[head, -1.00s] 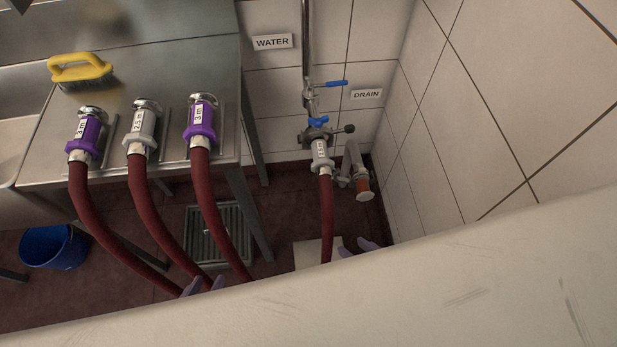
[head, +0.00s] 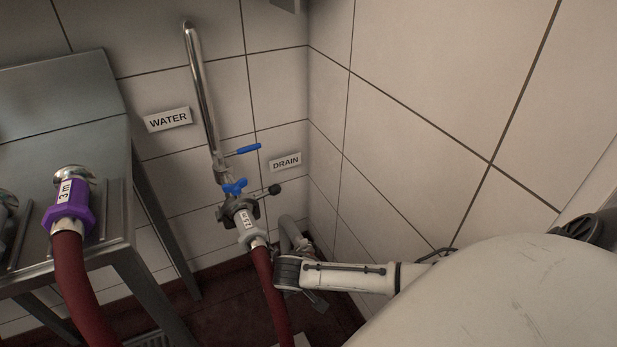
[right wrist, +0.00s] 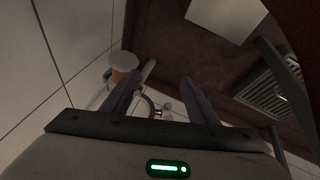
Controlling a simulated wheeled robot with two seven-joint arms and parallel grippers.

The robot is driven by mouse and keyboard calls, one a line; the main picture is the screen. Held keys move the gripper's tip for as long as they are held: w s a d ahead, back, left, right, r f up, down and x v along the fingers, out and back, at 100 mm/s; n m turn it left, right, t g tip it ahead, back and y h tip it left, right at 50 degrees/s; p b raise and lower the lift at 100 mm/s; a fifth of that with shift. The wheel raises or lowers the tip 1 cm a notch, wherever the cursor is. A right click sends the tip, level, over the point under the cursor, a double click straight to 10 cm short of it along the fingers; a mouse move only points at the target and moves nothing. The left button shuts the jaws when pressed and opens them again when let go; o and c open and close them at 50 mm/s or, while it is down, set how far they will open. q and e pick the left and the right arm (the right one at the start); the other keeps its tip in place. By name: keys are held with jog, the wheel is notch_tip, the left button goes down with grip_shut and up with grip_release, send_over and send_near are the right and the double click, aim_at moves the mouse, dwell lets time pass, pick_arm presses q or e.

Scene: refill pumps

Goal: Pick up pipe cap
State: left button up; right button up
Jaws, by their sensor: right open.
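In the right wrist view a short cylinder with a grey round end and an orange-red band (right wrist: 123,66), which looks like the pipe cap, sits by the wall. My right gripper (right wrist: 160,82) is open and empty. The cap lies just outside its left finger, not between the fingers; I cannot tell whether they touch. In the head view my right arm reaches in from the right to the grey drain pipe (head: 291,232), beside the wall. The arm's end hides the lower pipe and the cap there, and the fingertips are not clear. My left gripper is out of view.
A dark red hose (head: 270,290) hangs from the water valve (head: 238,210), close left of my right wrist. A steel table (head: 75,110) with a purple-ended hose (head: 72,208) stands at the left. Tiled walls (head: 420,90) close in the corner. A floor grate (right wrist: 275,95) lies right.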

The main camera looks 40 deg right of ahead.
jog(key=w+d+f+b, duration=0.1)
jog(key=d, duration=0.2)
jog(key=w+d+f+m+h+b, duration=0.1)
jog(key=w+d+f+b, duration=0.1)
jog(key=d, duration=0.1)
jog(key=w+d+f+h+b, duration=0.1)
jog(key=d+f+b, duration=0.1)
jog(key=d, duration=0.2)
jog(key=shift+w+m+g, duration=0.3)
jog(key=shift+w, duration=0.05)
jog(key=shift+w+d+f+b, duration=0.1)
jog(key=shift+d+f+b, duration=0.15)
jog(key=shift+f+b, duration=0.1)
jog(key=shift+c, duration=1.1)
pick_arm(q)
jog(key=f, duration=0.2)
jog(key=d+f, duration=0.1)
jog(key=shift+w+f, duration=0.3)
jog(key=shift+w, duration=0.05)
pick_arm(e)
jog(key=c, duration=1.1)
